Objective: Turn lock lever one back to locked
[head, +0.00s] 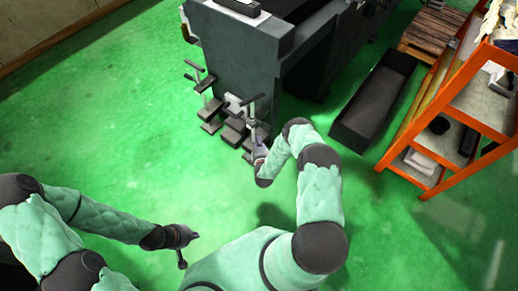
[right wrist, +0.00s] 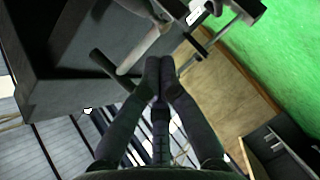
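Lever handles stand out from the side of the grey machine (head: 235,60). One lever (head: 252,112) is just beyond my right gripper, and another lever (head: 203,80) is further left. I cannot tell by a label which is lock lever one. My right gripper (head: 258,150) is beside the nearer lever. In the right wrist view my right gripper (right wrist: 159,62) has its fingertips together, with no object visible between them. A dark bar (right wrist: 108,72) and a pale rod (right wrist: 140,50) pass close by its tips. My left gripper (head: 189,250) is open and empty over the green floor.
Dark foot pedals (head: 232,132) sit low beside the machine. A black open trough (head: 375,105) lies on the floor to the right. An orange shelf rack (head: 440,105) stands at the far right, with a wooden pallet (head: 432,30) behind. The floor at left is clear.

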